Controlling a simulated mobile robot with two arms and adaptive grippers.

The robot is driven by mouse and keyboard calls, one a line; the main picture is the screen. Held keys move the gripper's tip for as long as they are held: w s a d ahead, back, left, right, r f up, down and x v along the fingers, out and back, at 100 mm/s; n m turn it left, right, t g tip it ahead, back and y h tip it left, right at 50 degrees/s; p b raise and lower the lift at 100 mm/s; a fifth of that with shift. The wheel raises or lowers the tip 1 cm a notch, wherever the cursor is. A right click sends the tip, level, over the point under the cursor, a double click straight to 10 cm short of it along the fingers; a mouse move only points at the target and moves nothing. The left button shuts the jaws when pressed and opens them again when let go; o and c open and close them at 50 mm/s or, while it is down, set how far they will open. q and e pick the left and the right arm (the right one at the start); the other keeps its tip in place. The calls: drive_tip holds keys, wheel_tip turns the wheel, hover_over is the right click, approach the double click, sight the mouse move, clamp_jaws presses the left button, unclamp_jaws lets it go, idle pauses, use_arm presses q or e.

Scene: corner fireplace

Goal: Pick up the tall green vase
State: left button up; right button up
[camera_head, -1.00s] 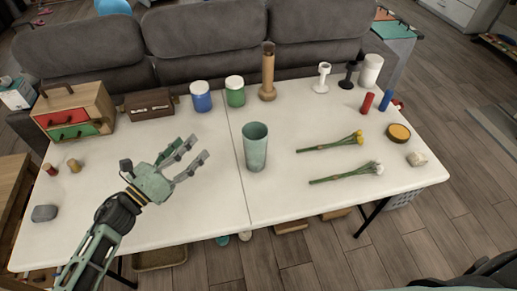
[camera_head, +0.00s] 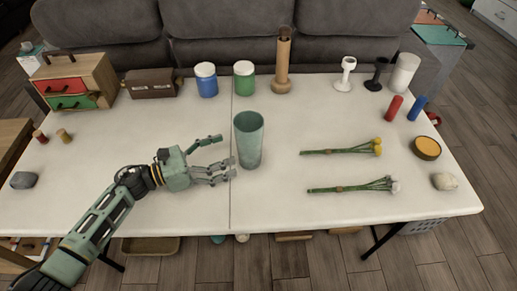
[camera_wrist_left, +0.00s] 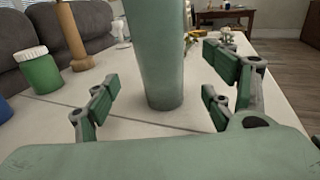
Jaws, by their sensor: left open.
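The tall green vase (camera_head: 249,140) stands upright near the middle of the white table (camera_head: 280,215). My left gripper (camera_head: 222,156) is open and empty, just left of the vase, with its fingers pointing at it. In the left wrist view the vase (camera_wrist_left: 160,55) rises straight ahead between the spread fingers of the gripper (camera_wrist_left: 165,100). Its top is cut off there. No finger visibly touches it. My right gripper is not in view.
Behind the vase stand a green jar (camera_head: 244,78), a blue jar (camera_head: 206,80) and a tall wooden bottle (camera_head: 282,65). Two flower bunches, yellow (camera_head: 345,150) and white (camera_head: 355,187), lie to the right. The table around the vase is bare.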

sight(238, 148)
use_arm(q)
drive_tip(key=shift+w+d+f, duration=0.1)
drive_tip(key=shift+d+f, duration=0.25)
drive_tip(key=shift+f, duration=0.1)
drive_tip(key=shift+r+p+x, duration=0.25)
drive_tip(key=shift+p+x, duration=0.1)
drive_tip(key=shift+x, duration=0.8)
drive_tip(key=p+x, duration=0.1)
drive_tip(key=x, duration=0.3)
drive_tip(key=shift+w+d+p, duration=0.1)
drive_tip(key=shift+d+p, duration=0.2)
drive_tip(key=shift+w+d+f, duration=0.1)
drive_tip(key=shift+d, duration=0.25)
drive_tip(key=shift+c, duration=0.2)
drive_tip(key=c, duration=1.3)
drive_tip(key=shift+c, duration=0.2)
